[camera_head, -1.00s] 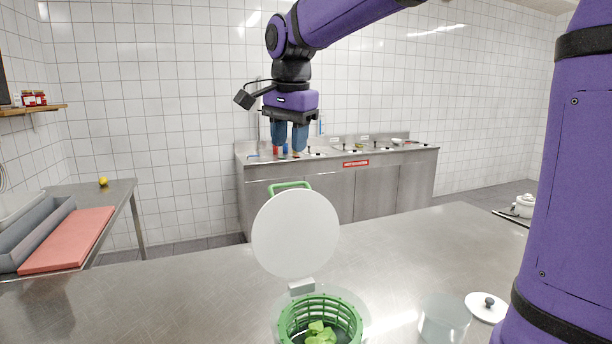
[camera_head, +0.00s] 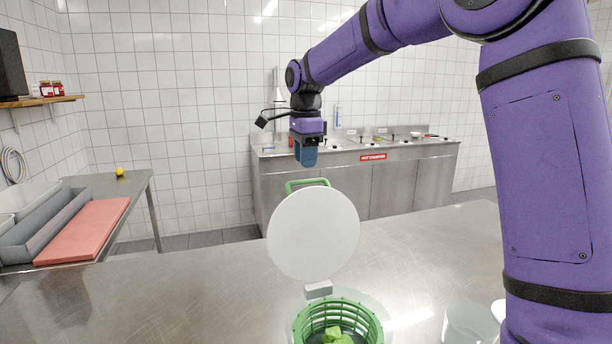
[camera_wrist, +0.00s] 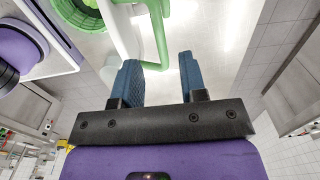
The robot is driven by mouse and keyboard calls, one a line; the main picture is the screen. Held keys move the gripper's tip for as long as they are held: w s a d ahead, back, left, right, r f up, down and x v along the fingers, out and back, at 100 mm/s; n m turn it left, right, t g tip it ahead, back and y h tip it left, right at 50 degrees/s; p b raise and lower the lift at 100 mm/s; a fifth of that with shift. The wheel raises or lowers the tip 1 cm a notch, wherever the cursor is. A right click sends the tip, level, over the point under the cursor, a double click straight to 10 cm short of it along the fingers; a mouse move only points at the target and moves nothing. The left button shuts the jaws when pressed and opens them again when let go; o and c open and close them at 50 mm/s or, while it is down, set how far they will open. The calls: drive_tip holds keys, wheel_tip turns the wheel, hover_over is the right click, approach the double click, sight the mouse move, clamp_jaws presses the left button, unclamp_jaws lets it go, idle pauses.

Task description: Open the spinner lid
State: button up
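The spinner lid (camera_head: 313,234) is a round white disc with a green handle (camera_head: 306,183) at its top edge. It stands raised, upright on a grey hinge block (camera_head: 318,290) at the rim of the spinner. The spinner's green slatted basket (camera_head: 300,322) is uncovered below it, with green leaves (camera_head: 338,334) inside. My gripper (camera_head: 306,160) points down above and behind the lid's top edge, apart from it. In the wrist view my gripper (camera_wrist: 158,78) has its two blue fingers spread with nothing between them. The green handle shows there (camera_wrist: 158,35) beyond the fingertips.
A clear container (camera_head: 470,324) stands on the steel table (camera_head: 200,290) to the right of the spinner. A pink board (camera_head: 85,230) and grey bin (camera_head: 45,222) lie on a side table at left. A steel counter (camera_head: 400,185) stands behind. The table left of the spinner is bare.

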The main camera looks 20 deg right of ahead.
drive_tip(key=shift+f, duration=2.45)
clamp_jaws()
